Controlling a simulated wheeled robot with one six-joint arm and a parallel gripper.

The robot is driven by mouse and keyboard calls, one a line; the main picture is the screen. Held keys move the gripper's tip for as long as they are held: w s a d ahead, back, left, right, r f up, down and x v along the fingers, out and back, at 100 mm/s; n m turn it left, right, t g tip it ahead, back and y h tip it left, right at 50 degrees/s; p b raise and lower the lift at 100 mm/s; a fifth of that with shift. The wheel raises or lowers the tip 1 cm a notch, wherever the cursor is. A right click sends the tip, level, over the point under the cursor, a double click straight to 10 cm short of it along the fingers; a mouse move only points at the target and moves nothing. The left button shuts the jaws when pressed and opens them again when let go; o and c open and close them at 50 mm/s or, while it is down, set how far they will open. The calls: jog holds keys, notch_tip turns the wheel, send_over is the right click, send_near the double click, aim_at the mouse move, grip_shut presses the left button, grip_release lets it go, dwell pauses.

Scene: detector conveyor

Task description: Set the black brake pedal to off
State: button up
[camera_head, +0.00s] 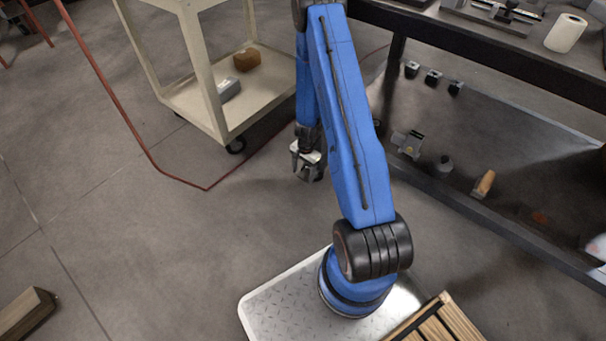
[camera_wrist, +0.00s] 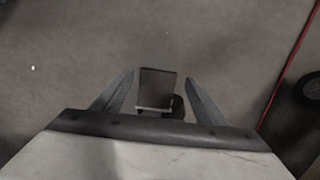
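A dark, roughly rectangular plate that looks like the black brake pedal (camera_wrist: 156,88) shows in the wrist view, between my gripper's (camera_wrist: 160,76) two fingers. A small dark rounded part sits at its right side. The fingers are spread, with gaps beside the plate; I cannot tell whether either touches it. In the head view my gripper (camera_head: 307,174) hangs low over the floor, right of the beige cart (camera_head: 216,125); no pedal is distinguishable there.
A red hose (camera_head: 145,135) runs over the floor, also visible in the wrist view (camera_wrist: 294,60) near a dark wheel-like shape (camera_wrist: 308,92). The cart carries a brown block (camera_head: 247,60) and a grey one (camera_head: 228,89). A dark bench (camera_head: 480,48) stands right. Left floor is mostly clear.

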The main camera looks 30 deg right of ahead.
aim_at(305, 175)
jog(key=shift+s, duration=0.1)
notch_tip(305, 175, up, 12)
jog(key=d, duration=0.1)
jog(key=shift+w, duration=0.25)
dwell(0.4)
jog(key=shift+d+f, duration=0.1)
